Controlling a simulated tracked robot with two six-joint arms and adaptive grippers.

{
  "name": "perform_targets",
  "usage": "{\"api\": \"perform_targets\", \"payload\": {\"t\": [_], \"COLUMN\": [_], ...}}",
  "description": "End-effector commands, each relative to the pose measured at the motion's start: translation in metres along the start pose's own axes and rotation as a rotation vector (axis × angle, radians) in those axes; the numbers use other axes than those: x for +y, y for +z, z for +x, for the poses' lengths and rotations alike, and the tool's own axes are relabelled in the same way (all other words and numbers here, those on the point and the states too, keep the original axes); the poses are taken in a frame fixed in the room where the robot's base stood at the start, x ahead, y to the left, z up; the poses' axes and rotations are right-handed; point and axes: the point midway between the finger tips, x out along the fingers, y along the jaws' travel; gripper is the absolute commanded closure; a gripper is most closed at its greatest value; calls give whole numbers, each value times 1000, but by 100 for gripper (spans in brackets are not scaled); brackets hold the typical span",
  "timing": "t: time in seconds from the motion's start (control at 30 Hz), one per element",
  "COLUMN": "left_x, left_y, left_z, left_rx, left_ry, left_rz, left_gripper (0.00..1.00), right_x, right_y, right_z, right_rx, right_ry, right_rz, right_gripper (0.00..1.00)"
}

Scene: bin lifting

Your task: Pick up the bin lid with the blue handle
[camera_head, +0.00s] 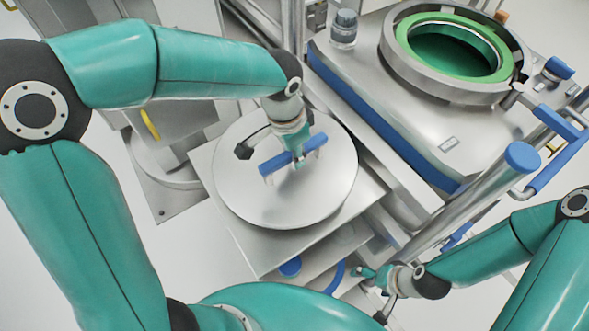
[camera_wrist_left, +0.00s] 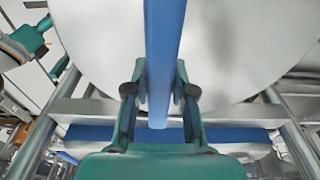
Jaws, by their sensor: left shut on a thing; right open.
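The bin lid (camera_head: 255,199) is a round, flat, silvery disc on a square metal stand. Its blue handle (camera_head: 277,162) is a straight bar raised above the disc. My left gripper (camera_head: 299,160) is shut on the blue handle, near its right half in the head view. In the left wrist view the lid (camera_wrist_left: 240,50) fills the upper part, and the handle (camera_wrist_left: 163,45) runs down between the two fingers of the left gripper (camera_wrist_left: 158,105). I cannot tell whether the lid touches the stand. My right gripper (camera_head: 365,273) is open and empty, low at the right of the stand.
The square metal stand (camera_head: 257,262) shows below the lid. At the upper right is a steel machine with a round opening with a green ring (camera_head: 408,42). A rail with a blue-capped post (camera_head: 522,157) stands between it and my right arm.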

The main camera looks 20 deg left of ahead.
Motion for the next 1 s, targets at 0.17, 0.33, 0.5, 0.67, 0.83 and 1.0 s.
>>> {"api": "perform_targets", "payload": {"t": [0.17, 0.33, 0.5, 0.67, 0.83, 1.0], "left_x": [0, 0, 0, 0, -1, 0], "left_y": [0, -2, -2, -3, -7, -11], "left_z": [0, -2, -4, -11, -32, -67], "left_rx": [0, 7, 6, 8, 12, 15], "left_ry": [1, -2, -2, -3, -5, -5], "left_rz": [0, 0, 0, 0, 1, 1], "left_gripper": [100, 100, 100, 100, 100, 100], "right_x": [0, 0, -1, -3, -2, -1], "right_y": [0, 0, 0, 0, 0, 0], "right_z": [0, 0, -2, -7, -4, -4], "right_rx": [0, 0, 0, 0, 0, 0], "right_ry": [0, 0, 0, 0, 0, 0], "right_rz": [0, 0, 0, 0, 0, 0], "right_gripper": [7, 7, 7, 7, 7, 7]}}
